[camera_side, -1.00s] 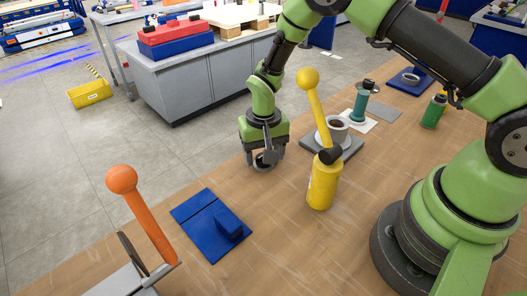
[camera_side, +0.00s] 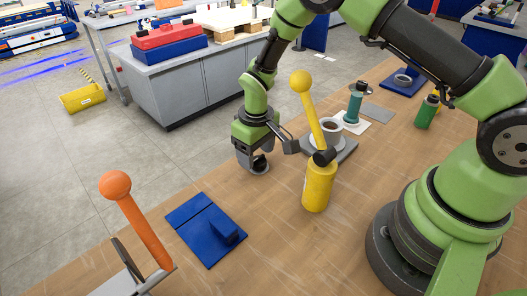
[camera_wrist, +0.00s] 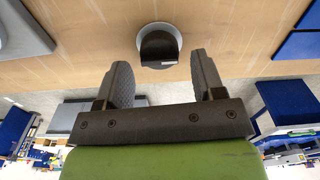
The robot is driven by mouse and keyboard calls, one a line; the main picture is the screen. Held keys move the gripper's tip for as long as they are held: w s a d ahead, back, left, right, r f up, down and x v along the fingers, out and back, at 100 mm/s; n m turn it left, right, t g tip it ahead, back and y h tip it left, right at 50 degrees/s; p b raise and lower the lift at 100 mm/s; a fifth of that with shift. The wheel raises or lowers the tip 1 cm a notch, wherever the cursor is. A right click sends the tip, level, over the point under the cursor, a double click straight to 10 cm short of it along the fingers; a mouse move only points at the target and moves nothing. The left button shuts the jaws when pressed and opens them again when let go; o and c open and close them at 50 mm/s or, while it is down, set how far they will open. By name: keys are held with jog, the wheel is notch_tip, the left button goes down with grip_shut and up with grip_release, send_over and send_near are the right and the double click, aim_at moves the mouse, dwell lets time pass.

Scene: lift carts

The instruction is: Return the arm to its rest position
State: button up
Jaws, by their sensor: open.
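My gripper (camera_side: 250,160) hangs over the wooden table near its far left edge, green above and dark at the fingers. In the wrist view, its two fingers (camera_wrist: 162,80) are spread wide with nothing between them. A small round grey-and-black piece (camera_wrist: 159,47) sits on the table just beyond the fingertips, apart from them. In the side view this piece (camera_side: 260,167) shows at the foot of my gripper, partly hidden by it. My arm is bent and reaches out from its base at the right.
A blue plate (camera_side: 205,238) and orange-knobbed lever (camera_side: 140,225) are at the front left. Bare table lies between.

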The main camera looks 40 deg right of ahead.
jog(key=w+d+r+t, duration=0.1)
jog(key=w+r+t, duration=0.2)
jog(key=r, duration=0.9)
jog(key=w+d+r+t, duration=0.2)
jog(key=w+r+t, duration=0.2)
jog(key=r, duration=0.7)
jog(key=s+a+r+m+y, duration=0.1)
jog(key=s+r+m, duration=0.2)
jog(key=s, duration=1.1)
jog(key=s+a+r+m+y, duration=0.1)
jog(key=s+r+m, duration=0.15)
jog(key=s, duration=1.25)
jog(key=r+n+g+h, duration=0.1)
jog(key=n+g, duration=0.1)
jog(key=g, duration=0.5)
send_over(303, 71)
jog(key=shift+s+d+r+m, duration=0.1)
jog(key=shift+d+r+m, duration=0.05)
jog(key=shift+d+m, duration=0.15)
jog(key=f, duration=1)
jog(key=shift+a, duration=0.35)
